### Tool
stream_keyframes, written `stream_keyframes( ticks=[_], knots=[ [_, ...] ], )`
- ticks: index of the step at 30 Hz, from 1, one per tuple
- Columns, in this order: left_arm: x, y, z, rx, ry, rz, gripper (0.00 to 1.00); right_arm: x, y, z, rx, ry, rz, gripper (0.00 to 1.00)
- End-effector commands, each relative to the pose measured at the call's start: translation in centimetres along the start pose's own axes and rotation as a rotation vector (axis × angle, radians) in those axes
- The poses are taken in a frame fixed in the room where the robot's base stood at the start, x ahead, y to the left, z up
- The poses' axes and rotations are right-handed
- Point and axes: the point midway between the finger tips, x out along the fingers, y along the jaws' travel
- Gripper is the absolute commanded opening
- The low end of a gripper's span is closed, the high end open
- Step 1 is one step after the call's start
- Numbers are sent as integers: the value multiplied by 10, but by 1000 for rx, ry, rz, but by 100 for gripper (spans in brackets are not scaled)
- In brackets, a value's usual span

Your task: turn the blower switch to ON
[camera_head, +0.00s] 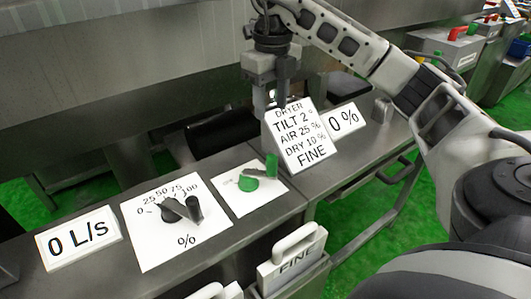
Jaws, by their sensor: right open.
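A green rotary switch (255,178) stands on a white plate (268,200) on the metal bench; I take it to be the blower switch. Its green handle has an upright part at the right end. The plate's markings are too small to read, so I cannot tell its setting. My right gripper (270,105) comes in from the upper right and points down. It is open and empty, above the switch in the picture and apart from it. My left gripper is not in view.
A dark dial (180,209) on a percent plate is left of the switch. A "0 L/s" sign (78,238) stands further left. A dryer sign (298,136) and a "0 %" sign (343,121) stand close to the gripper. A "FINE" container (292,262) is in front.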

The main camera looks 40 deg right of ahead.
Motion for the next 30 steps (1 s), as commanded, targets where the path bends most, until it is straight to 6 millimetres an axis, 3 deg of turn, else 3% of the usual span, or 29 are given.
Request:
stream_keyframes(
  ticks=[5,10,21,30],
  knots=[
    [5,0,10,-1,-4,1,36,22,-3,-2,7,8,-11,46],
    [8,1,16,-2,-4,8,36,59,-2,-2,4,8,-8,46],
    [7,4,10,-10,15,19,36,129,-4,-2,6,7,-9,46],
    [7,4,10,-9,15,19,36,155,-4,-2,4,2,-9,46]
  ],
)
